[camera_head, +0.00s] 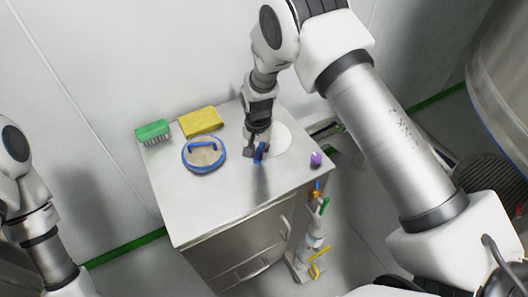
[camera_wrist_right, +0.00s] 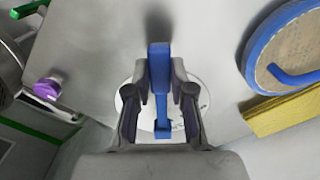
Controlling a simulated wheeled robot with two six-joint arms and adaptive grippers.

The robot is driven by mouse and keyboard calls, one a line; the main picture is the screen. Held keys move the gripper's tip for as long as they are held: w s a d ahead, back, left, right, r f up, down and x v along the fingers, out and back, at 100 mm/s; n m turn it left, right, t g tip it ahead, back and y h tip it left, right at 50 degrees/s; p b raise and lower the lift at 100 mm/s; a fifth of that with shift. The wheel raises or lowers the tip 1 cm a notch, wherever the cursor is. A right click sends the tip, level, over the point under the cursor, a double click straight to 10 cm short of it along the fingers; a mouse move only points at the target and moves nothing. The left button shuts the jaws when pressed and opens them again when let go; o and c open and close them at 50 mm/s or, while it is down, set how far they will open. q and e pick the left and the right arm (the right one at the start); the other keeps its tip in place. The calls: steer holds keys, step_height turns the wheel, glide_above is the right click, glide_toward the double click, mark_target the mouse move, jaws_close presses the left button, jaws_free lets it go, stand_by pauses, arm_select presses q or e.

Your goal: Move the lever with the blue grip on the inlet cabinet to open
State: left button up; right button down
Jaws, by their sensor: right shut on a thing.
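The inlet cabinet (camera_head: 215,212) is a steel cabinet with a flat top. The lever's blue grip (camera_head: 261,152) stands at a white round plate (camera_head: 283,139) on that top. My right gripper (camera_head: 256,149) reaches down from above and is shut on the blue grip. In the right wrist view the blue grip (camera_wrist_right: 159,75) lies between the two dark fingers of my right gripper (camera_wrist_right: 160,88), with the white plate (camera_wrist_right: 203,98) behind. The fingers hide part of the lever and plate. My left arm shows at the left edge, but its gripper is out of view.
On the cabinet top are a round lid with a blue rim and handle (camera_head: 204,163), a yellow cloth or sponge (camera_head: 200,121) and a green brush (camera_head: 153,130). A purple knob (camera_head: 316,158) sits at the right edge. Piping with coloured handles (camera_head: 314,238) stands beside the cabinet.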

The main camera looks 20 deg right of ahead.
steer(key=shift+w+a+r+m, duration=0.3)
steer(key=shift+w+a+m, duration=0.05)
steer(key=shift+w+m, duration=0.2)
steer(key=c, duration=1.2)
jaws_free()
steer(key=shift+o, duration=1)
steer(key=shift+s+a+f, duration=0.1)
steer(key=shift+s, duration=0.05)
step_height(320, 180, up, 12)
